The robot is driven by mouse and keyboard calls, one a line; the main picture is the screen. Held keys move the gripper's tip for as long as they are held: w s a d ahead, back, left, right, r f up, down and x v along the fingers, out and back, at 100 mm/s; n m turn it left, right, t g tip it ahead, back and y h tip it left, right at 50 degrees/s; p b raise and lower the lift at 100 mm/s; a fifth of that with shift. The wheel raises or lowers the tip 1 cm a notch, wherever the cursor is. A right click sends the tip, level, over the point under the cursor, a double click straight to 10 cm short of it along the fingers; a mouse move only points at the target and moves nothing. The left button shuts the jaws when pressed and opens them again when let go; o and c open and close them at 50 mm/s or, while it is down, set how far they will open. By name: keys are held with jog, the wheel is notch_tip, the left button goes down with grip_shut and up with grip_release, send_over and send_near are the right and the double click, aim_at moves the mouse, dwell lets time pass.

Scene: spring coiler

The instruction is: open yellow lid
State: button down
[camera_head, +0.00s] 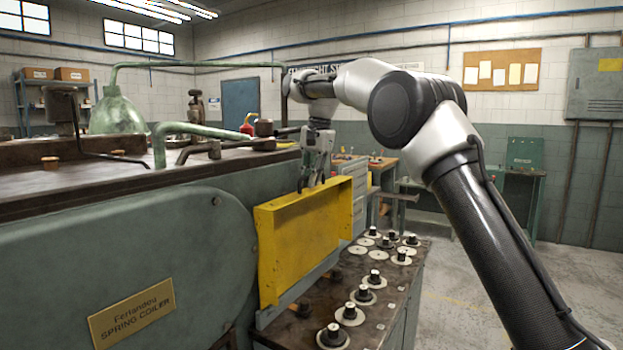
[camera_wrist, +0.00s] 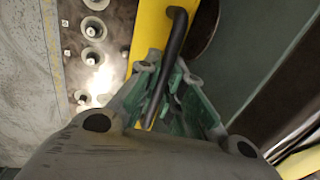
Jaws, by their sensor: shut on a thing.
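The yellow lid (camera_head: 305,237) is on the side of the green spring coiler (camera_head: 130,270). It stands nearly upright along the edge of the bench top, with its inner side and rims showing in the head view. In the wrist view a strip of the yellow lid (camera_wrist: 150,30) carries a dark bar handle (camera_wrist: 174,45). My gripper (camera_head: 316,183) is at the lid's top edge. In the wrist view my gripper (camera_wrist: 172,95) has its green-padded fingers on either side of the dark handle, shut on it. The handle is hidden in the head view.
A dark bench top (camera_head: 375,310) with several discs and black knobs lies right of the lid. Green pipes and dark rods (camera_head: 215,148) stand on the machine top near my arm. Open floor (camera_head: 460,300) lies at the right.

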jog(key=c, duration=1.5)
grip_release()
jog(key=shift+s+a, duration=0.1)
jog(key=r, duration=0.5)
jog(key=d+r, duration=0.1)
jog(key=r, duration=0.1)
jog(key=shift+s+r, duration=0.2)
jog(key=shift+s, duration=0.15)
jog(key=shift+d, duration=0.1)
